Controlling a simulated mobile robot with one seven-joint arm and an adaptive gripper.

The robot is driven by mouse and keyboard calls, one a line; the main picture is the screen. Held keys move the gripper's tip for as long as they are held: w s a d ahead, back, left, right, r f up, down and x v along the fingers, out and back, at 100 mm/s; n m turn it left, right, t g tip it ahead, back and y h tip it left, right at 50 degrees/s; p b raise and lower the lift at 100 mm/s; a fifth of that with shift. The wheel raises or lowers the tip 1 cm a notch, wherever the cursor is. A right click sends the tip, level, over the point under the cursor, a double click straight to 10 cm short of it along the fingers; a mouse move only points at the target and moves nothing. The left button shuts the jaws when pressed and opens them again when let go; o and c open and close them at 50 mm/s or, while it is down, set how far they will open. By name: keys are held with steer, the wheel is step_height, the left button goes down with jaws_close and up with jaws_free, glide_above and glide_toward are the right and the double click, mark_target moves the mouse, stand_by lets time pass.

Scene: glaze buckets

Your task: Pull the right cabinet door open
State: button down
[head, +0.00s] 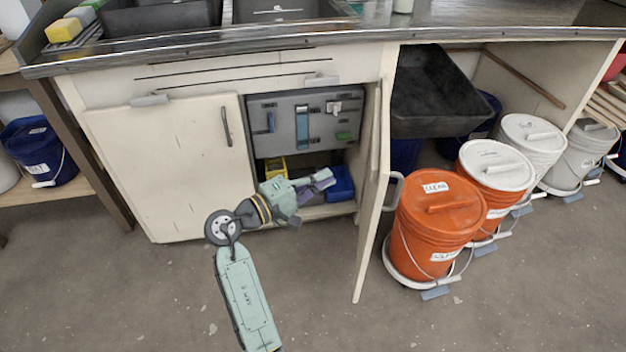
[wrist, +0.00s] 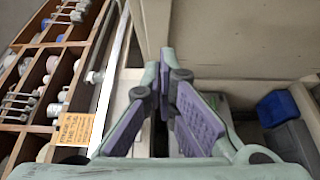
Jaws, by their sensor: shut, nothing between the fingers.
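The right cabinet door (head: 368,200) stands swung well out from the cabinet and shows nearly edge-on in the head view. Its handle (head: 392,190) is on the side facing the buckets. The left cabinet door (head: 172,165) is closed. My gripper (head: 324,180) is left of the right door, in front of the open compartment, on the door's inner side and apart from its handle. In the wrist view its purple-padded fingers (wrist: 165,75) converge with nothing seen between them. Whether the gripper touches the door is unclear.
A large orange bucket (head: 437,220) on a wheeled base stands close right of the door, with more lidded buckets behind. A yellow box (head: 272,168) and a blue box (head: 341,183) are in the compartment. The floor in front is clear.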

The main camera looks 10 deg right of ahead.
mark_target(399, 179)
steer(key=w+d+p, duration=0.1)
steer(key=d, duration=0.7)
steer(key=shift+d, duration=0.2)
steer(key=s+d+p, duration=0.1)
steer(key=d, duration=0.2)
steer(key=s+d+p, duration=0.1)
steer(key=d, duration=0.2)
steer(key=s+d, duration=0.1)
steer(key=d, duration=0.3)
steer(key=shift+s+p, duration=0.2)
steer(key=shift+p, duration=0.2)
steer(key=shift+a, duration=0.1)
